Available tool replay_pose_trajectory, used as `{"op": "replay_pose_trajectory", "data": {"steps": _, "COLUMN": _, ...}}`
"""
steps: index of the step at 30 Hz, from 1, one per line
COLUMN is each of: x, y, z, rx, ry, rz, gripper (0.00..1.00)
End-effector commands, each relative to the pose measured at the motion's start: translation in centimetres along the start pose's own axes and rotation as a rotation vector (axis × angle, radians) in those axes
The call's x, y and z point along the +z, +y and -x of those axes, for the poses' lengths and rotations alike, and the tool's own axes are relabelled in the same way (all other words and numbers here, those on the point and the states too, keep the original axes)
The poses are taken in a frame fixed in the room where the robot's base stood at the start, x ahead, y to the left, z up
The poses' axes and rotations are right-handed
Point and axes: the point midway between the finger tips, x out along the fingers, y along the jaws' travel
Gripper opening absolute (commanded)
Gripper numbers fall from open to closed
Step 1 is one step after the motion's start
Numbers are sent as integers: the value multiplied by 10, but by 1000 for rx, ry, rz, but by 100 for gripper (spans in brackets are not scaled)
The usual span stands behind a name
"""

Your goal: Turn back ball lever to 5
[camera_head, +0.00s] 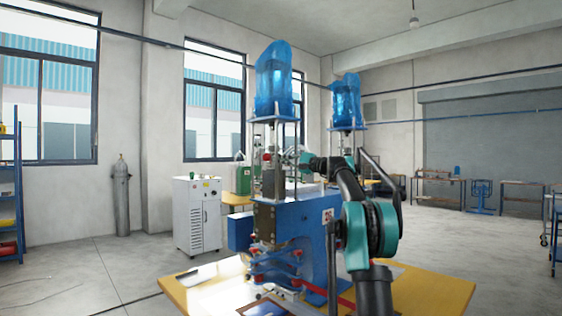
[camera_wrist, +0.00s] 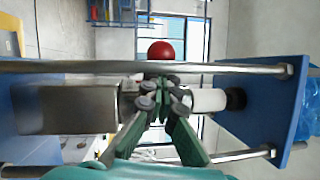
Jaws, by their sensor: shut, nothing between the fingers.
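A red lever ball (camera_wrist: 166,51) shows in the wrist view just above my fingertips in the picture. Its stem is hidden behind my fingers. In the head view a small red spot (camera_head: 267,157) on the nearer upright assembly looks like the same ball. My gripper (camera_wrist: 160,88) has its green fingers closed together in front of a metal and white cylinder (camera_wrist: 206,100); nothing is between them. I cannot tell whether the fingers touch the ball or its stem. In the head view my gripper (camera_head: 290,156) is small beside the assembly under the nearer blue bag. No number 5 is readable.
Metal rods (camera_wrist: 90,67) run above and below my fingers in the wrist view, ending at a blue plate (camera_wrist: 262,100). The blue welding machine (camera_head: 305,218) stands on a yellow table (camera_head: 210,292). A second blue-bagged unit (camera_head: 346,100) stands behind. Open floor lies left.

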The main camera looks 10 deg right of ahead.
Motion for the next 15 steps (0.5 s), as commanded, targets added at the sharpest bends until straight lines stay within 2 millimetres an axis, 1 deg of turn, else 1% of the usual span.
{"op": "replay_pose_trajectory", "data": {"steps": 1, "x": 7, "y": 1, "z": -4, "rx": 3, "ry": -18, "rz": -1, "gripper": 0}}
{"op": "replay_pose_trajectory", "data": {"steps": 5, "x": 7, "y": 1, "z": 4, "rx": 4, "ry": -16, "rz": -1, "gripper": 0}}
{"op": "replay_pose_trajectory", "data": {"steps": 8, "x": 6, "y": 1, "z": 18, "rx": 4, "ry": -14, "rz": -1, "gripper": 0}}
{"op": "replay_pose_trajectory", "data": {"steps": 15, "x": 1, "y": 1, "z": 56, "rx": 1, "ry": -5, "rz": -1, "gripper": 0}}
